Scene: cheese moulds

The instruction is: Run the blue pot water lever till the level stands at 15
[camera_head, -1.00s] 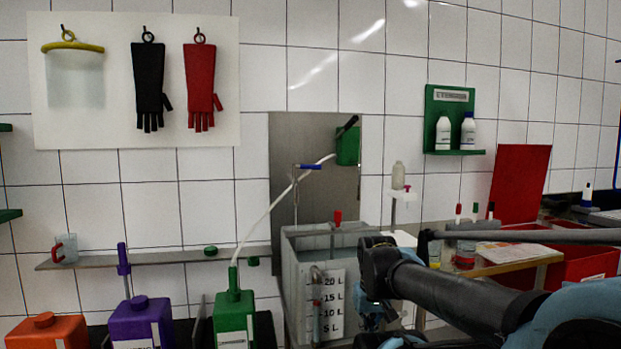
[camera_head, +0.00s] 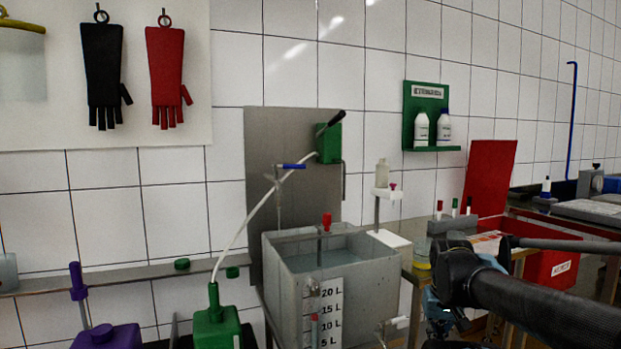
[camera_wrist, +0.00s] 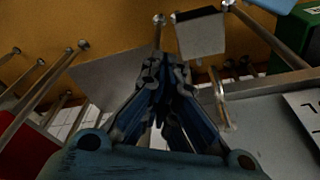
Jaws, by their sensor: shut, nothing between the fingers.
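The blue lever (camera_head: 290,166) sits on top of the tap above the pot, lying roughly level. The pot (camera_head: 385,285) is a grey square tank with water (camera_head: 325,253) inside. Its front has a scale (camera_head: 331,310) marked 20, 15, 10 and 5 L beside a gauge tube (camera_head: 314,332). A small red mark shows in the tube near the 15, too small to read exactly. My gripper (camera_head: 440,308) is right of the pot, apart from the lever. In the wrist view my gripper (camera_wrist: 160,80) is shut and empty; the lever is not seen there.
A green dosing box (camera_head: 329,143) with a black handle is on the steel back panel. A white stand with a bottle (camera_head: 382,172) is right of the pot. Red bins (camera_head: 550,272) are at right.

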